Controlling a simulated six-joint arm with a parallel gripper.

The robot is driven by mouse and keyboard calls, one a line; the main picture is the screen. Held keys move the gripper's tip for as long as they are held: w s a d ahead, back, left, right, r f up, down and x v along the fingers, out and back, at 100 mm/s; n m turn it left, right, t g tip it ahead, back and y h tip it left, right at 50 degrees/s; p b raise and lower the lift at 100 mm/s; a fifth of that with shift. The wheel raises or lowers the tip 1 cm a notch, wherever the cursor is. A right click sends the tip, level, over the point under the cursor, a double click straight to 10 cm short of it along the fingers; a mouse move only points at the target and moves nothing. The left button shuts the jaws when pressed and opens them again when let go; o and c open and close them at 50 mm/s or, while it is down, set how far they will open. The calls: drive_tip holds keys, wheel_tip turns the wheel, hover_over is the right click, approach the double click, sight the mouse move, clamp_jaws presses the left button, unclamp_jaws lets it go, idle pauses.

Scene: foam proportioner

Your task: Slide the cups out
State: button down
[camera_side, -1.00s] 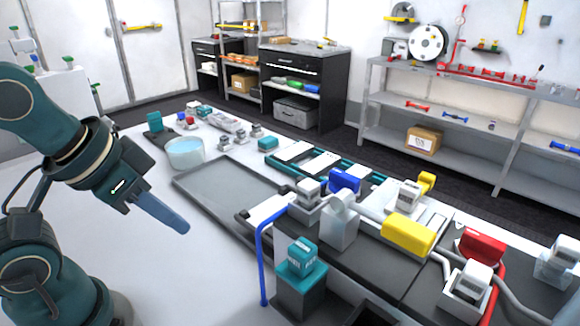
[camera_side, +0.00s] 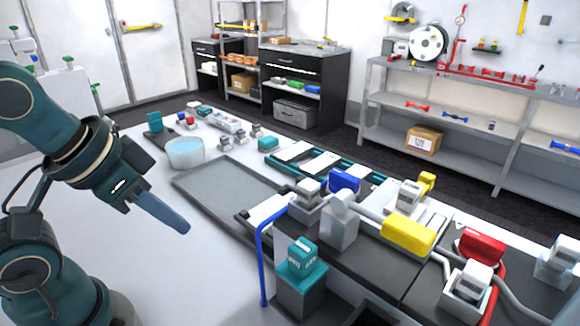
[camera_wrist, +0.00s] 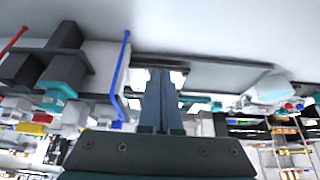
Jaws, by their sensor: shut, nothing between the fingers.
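The only cup-like thing I can make out is a round, translucent container (camera_side: 185,154) with pale blue contents. It stands upright on the white table beyond my gripper; it also shows at the right of the wrist view (camera_wrist: 272,88). No separate cups can be told apart. My gripper (camera_side: 184,228) is shut and empty, its blue-grey fingers together and pointing down to the right over bare white table, left of the grey tray. The shut fingers show in the middle of the wrist view (camera_wrist: 161,74), touching nothing that I can see.
An empty grey tray (camera_side: 225,187) lies right of my gripper. A blue tube (camera_side: 263,262) stands at the front, next to a teal block (camera_side: 301,262). A yellow block (camera_side: 408,235) and a red block (camera_side: 482,246) sit farther right. The white table near my gripper is clear.

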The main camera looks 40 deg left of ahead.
drive_tip(key=w+a+r+m+g+y, duration=0.25)
drive_tip(key=w+r+m, duration=0.6)
drive_tip(key=m, duration=0.45)
drive_tip(key=w+d+f+m+g, duration=0.2)
drive_tip(key=w+f+m, duration=0.2)
drive_tip(key=w, duration=0.3)
drive_tip(key=m+g, duration=0.1)
approach(251, 217)
drive_tip(key=shift+y, duration=0.45)
drive_tip(key=d+f, duration=0.1)
drive_tip(key=f, duration=0.3)
drive_tip(key=d+f, duration=0.1)
drive_tip(key=f, duration=0.1)
drive_tip(key=shift+s+d, duration=0.1)
drive_tip(key=shift+d, duration=0.25)
drive_tip(key=a, duration=0.2)
drive_tip(key=shift+a+f, duration=0.15)
drive_tip(key=shift+a, duration=0.15)
drive_tip(key=shift+a+f, duration=0.15)
drive_tip(key=shift+a, duration=0.45)
